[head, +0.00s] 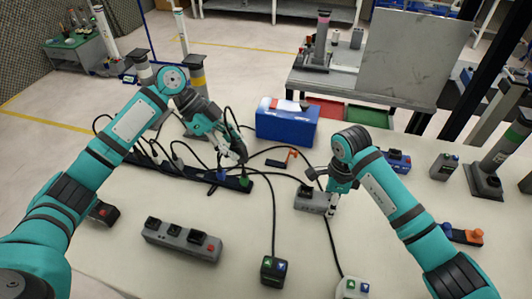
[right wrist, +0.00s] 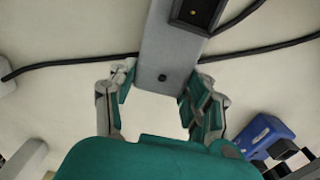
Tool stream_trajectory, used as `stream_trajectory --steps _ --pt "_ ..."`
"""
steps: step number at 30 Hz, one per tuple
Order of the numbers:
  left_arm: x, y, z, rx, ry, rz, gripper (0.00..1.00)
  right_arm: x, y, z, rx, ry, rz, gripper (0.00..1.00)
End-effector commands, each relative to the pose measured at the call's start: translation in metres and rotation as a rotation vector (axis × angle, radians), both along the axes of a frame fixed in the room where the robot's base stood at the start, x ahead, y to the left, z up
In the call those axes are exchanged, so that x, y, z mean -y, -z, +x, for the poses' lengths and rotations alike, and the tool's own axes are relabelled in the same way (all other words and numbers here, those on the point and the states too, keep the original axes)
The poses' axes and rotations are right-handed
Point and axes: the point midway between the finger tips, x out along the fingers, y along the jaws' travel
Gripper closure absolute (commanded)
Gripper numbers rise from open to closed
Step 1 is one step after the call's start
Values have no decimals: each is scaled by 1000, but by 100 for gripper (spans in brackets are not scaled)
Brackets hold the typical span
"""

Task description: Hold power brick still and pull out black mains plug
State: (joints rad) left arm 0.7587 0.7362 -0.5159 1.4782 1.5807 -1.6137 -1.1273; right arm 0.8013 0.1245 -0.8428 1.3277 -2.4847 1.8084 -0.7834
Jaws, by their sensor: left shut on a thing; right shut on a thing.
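The grey power brick (head: 310,203) lies on the white table right of centre. In the right wrist view its grey end (right wrist: 165,60) lies between my fingers, with a black socket part (right wrist: 195,14) on top. My right gripper (head: 331,190) is shut on the brick; its fingers also show in the wrist view (right wrist: 158,92). My left gripper (head: 238,154) is shut above the right end of the black power strip (head: 195,177). It seems to hold the dark mains plug, but the fingers mostly hide it. A black cable loops up beside it.
Blue (head: 222,175) and green (head: 245,182) plugs sit in the strip. A grey socket block (head: 183,241) and a black switch box (head: 274,270) stand in front. A blue box (head: 287,122) stands behind. Black cables cross the table between my arms.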

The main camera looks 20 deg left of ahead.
Motion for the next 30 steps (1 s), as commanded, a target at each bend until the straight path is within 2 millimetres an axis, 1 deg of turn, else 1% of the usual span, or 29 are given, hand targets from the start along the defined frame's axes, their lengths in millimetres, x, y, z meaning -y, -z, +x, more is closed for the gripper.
stream_trajectory --steps 1,3,6,9,14,21,22,28,30 --pt "-14 0 0 -1 -4 -1 100 0 0 0 0 0 0 93" --pt "-26 -9 1 7 3 95 100 0 0 0 1 0 0 93" --pt "-41 -14 0 5 3 189 100 0 0 0 0 0 0 93" --pt "-51 -18 0 3 3 252 100 0 0 0 1 0 0 93" --pt "-58 -20 0 1 2 296 100 0 0 0 1 0 0 93" --pt "-59 -20 0 0 1 300 100 0 0 0 1 0 0 93" --pt "-59 -20 0 0 1 300 100 0 0 0 1 0 0 50" --pt "-58 -20 0 0 1 299 100 0 0 0 1 0 0 24" --pt "-58 -20 0 0 1 299 100 0 0 0 1 0 0 24"
